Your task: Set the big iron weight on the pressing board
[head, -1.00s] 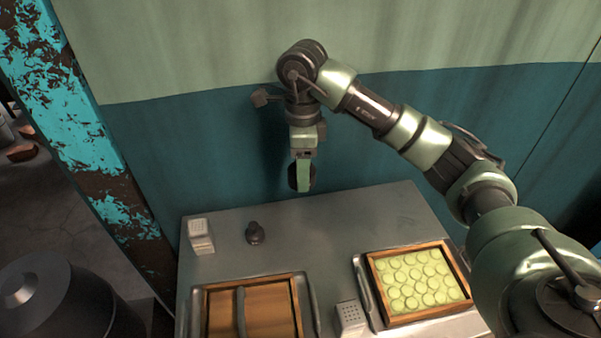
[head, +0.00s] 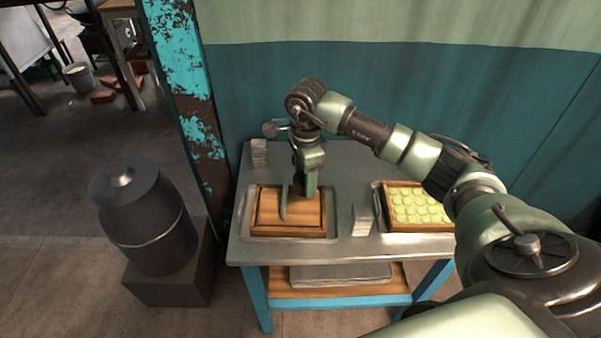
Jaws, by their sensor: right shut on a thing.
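The pressing board (head: 267,208) is a brown wooden board lying in a wooden frame on a metal tray on the table. A dark curved bar crosses it. My right gripper (head: 309,192) points down over the right back part of the board, shut on the big iron weight (head: 297,183). Only a dark sliver of the weight shows beside the green finger; the rest is hidden. I cannot tell whether the weight touches the board. My left gripper is not in view.
A wooden frame of pale green rounds (head: 418,206) sits on a tray at the right. A pale block (head: 362,220) stands between the trays, another (head: 259,152) at the back left. A dark metal churn (head: 150,222) stands left of the table (head: 345,165).

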